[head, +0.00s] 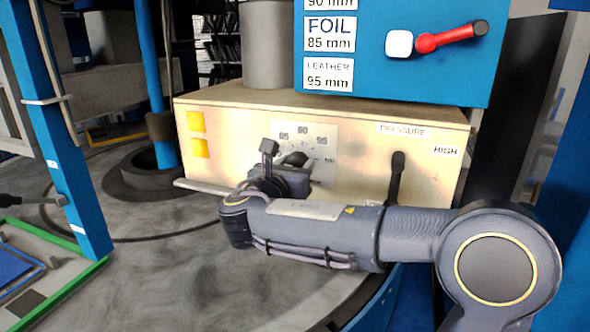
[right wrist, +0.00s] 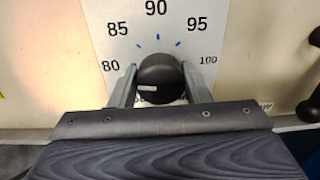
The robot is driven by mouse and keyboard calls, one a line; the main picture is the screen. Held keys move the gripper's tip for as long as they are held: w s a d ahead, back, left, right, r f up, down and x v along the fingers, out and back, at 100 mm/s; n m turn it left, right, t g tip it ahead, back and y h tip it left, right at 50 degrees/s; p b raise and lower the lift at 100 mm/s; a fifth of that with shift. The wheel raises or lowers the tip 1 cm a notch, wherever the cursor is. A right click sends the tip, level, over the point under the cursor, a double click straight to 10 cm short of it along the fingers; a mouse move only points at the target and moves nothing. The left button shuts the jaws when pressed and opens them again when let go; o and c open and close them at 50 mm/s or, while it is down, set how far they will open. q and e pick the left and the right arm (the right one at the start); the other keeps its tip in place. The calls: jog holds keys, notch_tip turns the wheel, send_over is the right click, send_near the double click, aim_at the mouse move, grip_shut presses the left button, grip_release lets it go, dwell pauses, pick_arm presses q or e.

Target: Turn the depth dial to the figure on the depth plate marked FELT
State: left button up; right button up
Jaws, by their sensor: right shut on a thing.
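The depth dial is a black round knob (right wrist: 160,72) on a pale scale plate (right wrist: 95,25) with figures from 80 to 100 and blue ticks. My right gripper (right wrist: 159,84) is shut on the knob, one finger on each side. The knob's white mark lies left of its middle and points left, on the 80 side. In the head view the knob (head: 295,159) shows behind my right gripper (head: 283,170). The depth plates on the blue panel (head: 375,75) read FOIL 85 mm (head: 329,35) and LEATHER 95 mm (head: 328,75). A plate above (head: 328,4) shows 90 mm, its name cut off. I see no FELT label.
A black lever (head: 397,175) stands right of the dial under a PRESSURE label, with HIGH beside it. A red handle (head: 445,38) is on the blue panel. Blue posts (head: 65,130) stand at the left. A green-edged tray (head: 85,275) is at the lower left.

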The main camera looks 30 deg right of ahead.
jog(key=m+b, duration=0.3)
jog(key=shift+f, duration=0.25)
jog(key=m+b, duration=0.5)
jog(key=shift+m, duration=0.4)
jog(key=m+b, duration=0.3)
jog(key=m, duration=0.1)
jog(key=shift+r+m+y+b, duration=0.1)
jog(key=shift+m+y+b, duration=0.2)
jog(key=shift+m+b, duration=1.15)
jog(key=shift+m, duration=0.25)
jog(key=o, duration=1)
jog(key=shift+r, duration=0.1)
jog(key=shift+s, duration=0.1)
